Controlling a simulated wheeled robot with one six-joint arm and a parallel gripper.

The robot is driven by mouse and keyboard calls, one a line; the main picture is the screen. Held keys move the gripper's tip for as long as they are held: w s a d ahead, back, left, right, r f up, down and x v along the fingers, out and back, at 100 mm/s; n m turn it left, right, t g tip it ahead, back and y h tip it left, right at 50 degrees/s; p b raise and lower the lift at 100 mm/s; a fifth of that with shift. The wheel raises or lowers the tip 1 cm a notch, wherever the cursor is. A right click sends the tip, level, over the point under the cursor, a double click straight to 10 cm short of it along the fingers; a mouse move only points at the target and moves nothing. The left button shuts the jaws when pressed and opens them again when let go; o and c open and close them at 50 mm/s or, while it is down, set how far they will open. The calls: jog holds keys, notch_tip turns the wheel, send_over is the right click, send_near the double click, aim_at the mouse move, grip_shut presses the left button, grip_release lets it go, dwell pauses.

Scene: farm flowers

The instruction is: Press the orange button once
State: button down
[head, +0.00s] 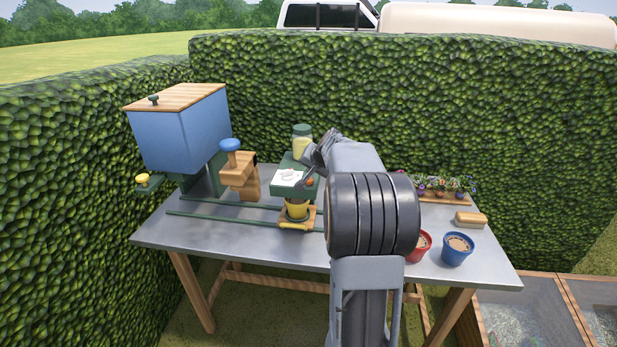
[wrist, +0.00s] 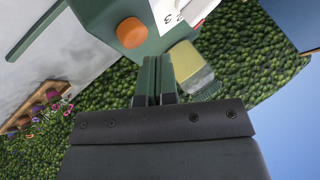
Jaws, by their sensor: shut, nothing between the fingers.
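The orange button (wrist: 131,32) is a round knob on the face of a dark green machine (wrist: 102,14), in the upper middle of the wrist view. In the head view the button (head: 309,182) is a small orange spot on the machine's front, beside a white card (head: 288,178). My gripper (wrist: 158,62) is shut and empty. In the wrist view its fingertips lie just below and right of the button and look apart from it. In the head view my gripper (head: 311,177) is close to the button, partly hidden by my arm.
A blue hopper (head: 182,132) and a wooden block with a blue knob (head: 230,145) are to the left. Red and blue pots (head: 457,249) and a flower tray (head: 440,198) are at the right.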

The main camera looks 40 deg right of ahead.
jog(key=shift+r, duration=0.15)
jog(key=shift+r+p, duration=1.8)
jog(key=shift+r, duration=0.65)
